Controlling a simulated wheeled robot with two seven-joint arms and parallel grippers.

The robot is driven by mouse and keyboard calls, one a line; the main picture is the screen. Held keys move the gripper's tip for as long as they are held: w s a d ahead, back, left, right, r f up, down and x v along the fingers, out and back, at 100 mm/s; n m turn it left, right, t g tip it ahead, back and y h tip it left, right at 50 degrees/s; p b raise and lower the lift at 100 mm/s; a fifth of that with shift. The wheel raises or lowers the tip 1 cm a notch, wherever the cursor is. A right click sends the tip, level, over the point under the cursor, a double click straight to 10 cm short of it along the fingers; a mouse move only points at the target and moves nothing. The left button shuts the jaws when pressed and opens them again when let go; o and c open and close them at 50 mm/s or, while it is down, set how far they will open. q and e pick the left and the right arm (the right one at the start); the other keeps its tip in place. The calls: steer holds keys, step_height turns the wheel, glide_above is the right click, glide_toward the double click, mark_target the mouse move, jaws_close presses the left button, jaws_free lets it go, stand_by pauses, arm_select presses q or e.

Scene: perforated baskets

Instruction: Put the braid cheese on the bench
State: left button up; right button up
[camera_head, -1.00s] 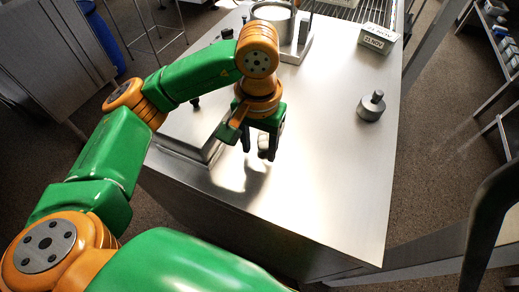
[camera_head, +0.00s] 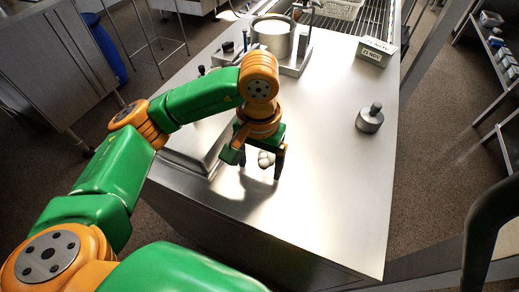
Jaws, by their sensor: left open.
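The braid cheese (camera_head: 265,159) is a small white, knotted lump. It shows between the fingers of my left gripper (camera_head: 261,168) and appears to lie on the steel bench (camera_head: 325,190), near its front left part. The left gripper points down over it, with its two dark fingers spread on either side. A gap shows between the cheese and at least the right finger. The gripper's green body hides the area just above the cheese. My right gripper is not in view.
A steel tray-like block (camera_head: 200,150) stands close left of the gripper. A metal pot (camera_head: 272,38) is at the back, a white labelled box (camera_head: 375,52) at the back right, and a knobbed metal weight (camera_head: 370,119) at the right. The bench's middle and front right are clear.

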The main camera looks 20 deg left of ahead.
mark_target(259, 164)
arm_select(q)
step_height(259, 164, up, 12)
steer(key=p, duration=0.1)
steer(key=shift+f, duration=0.1)
